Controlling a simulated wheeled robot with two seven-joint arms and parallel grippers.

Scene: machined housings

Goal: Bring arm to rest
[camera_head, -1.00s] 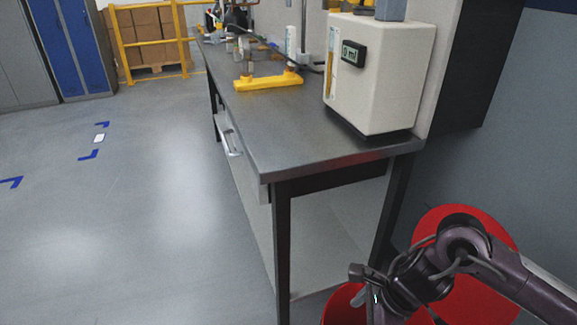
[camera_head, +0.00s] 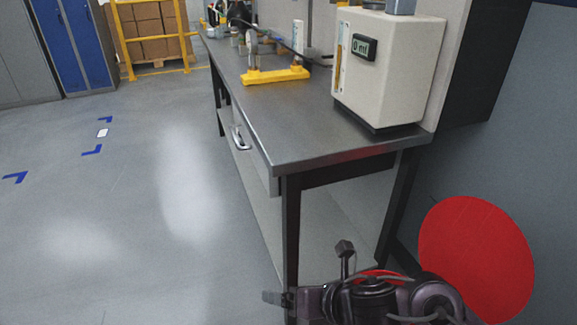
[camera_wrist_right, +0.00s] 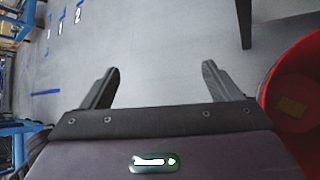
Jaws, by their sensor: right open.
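My right arm is at the bottom right of the head view, and its gripper (camera_head: 308,272) points left in front of the bench's near leg. The two fingers are spread apart with nothing between them. In the right wrist view the gripper (camera_wrist_right: 161,72) is open, with bare grey floor beyond its fingertips. My left gripper is out of view.
A red bin (camera_wrist_right: 275,85) stands close to the right gripper; its round red lid (camera_head: 476,258) is upright behind my arm. The steel bench (camera_head: 290,135) holds a white dispenser (camera_head: 388,70) and a yellow stand (camera_head: 275,76). Floor at left is clear.

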